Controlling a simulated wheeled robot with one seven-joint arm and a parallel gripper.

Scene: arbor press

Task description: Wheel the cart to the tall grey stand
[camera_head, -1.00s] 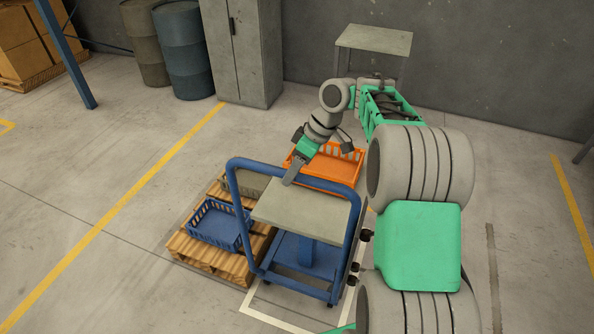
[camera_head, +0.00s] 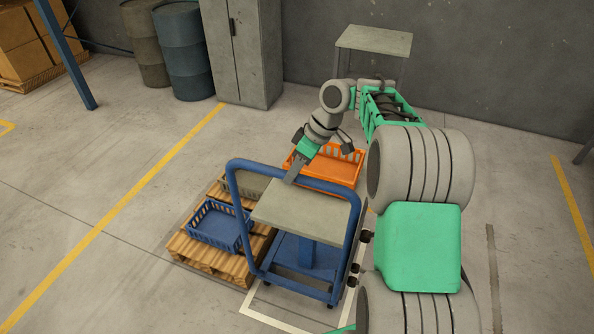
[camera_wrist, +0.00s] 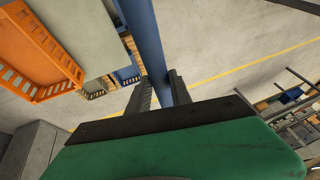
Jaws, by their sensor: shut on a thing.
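The cart has a blue tube frame with a tall push bar (camera_head: 240,226) and a grey flat top (camera_head: 305,216). My gripper (camera_head: 290,180) reaches down to the cart's blue bar. In the wrist view my gripper (camera_wrist: 160,90) has a finger on each side of the blue tube (camera_wrist: 144,38) and is shut on it. The tall grey stand (camera_head: 374,40) is at the back by the wall, behind my arm, which hides part of its lower half.
A wooden pallet (camera_head: 205,252) with a blue crate (camera_head: 218,226) stands left of the cart. An orange crate (camera_head: 330,172) is behind it. A grey cabinet (camera_head: 243,50), drums (camera_head: 184,52) and a blue post (camera_head: 66,55) stand further back. Left floor is clear.

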